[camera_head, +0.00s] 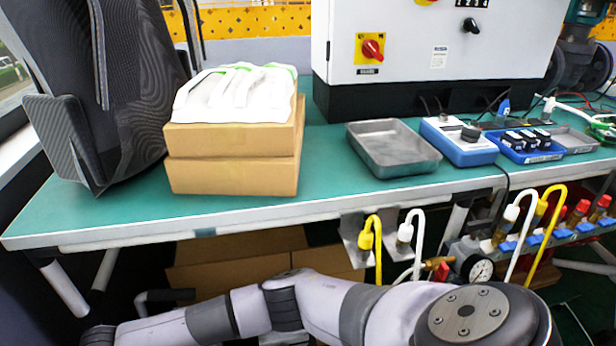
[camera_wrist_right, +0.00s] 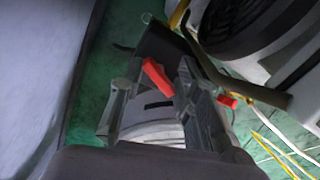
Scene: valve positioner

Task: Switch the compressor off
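In the right wrist view my right gripper (camera_wrist_right: 152,92) has its two fingers apart. A red lever-like part (camera_wrist_right: 157,78) shows between the fingertips, close to them; I cannot tell whether it touches a finger. A dark part (camera_wrist_right: 160,42) lies just beyond it. A large dark, rounded machine part (camera_wrist_right: 245,25) fills the upper right; it may belong to the compressor, but no label shows. A second, small red part (camera_wrist_right: 228,101) sits right of the right finger. My left gripper is not in view. In the head view no compressor can be made out.
In the head view a white cabinet with a red rotary switch (camera_head: 371,48) stands on the green table (camera_head: 325,165). Cardboard boxes (camera_head: 232,176), a grey tray (camera_head: 392,148) and a blue device (camera_head: 458,141) are on it. Hoses and a pressure gauge (camera_head: 478,269) hang below the front edge.

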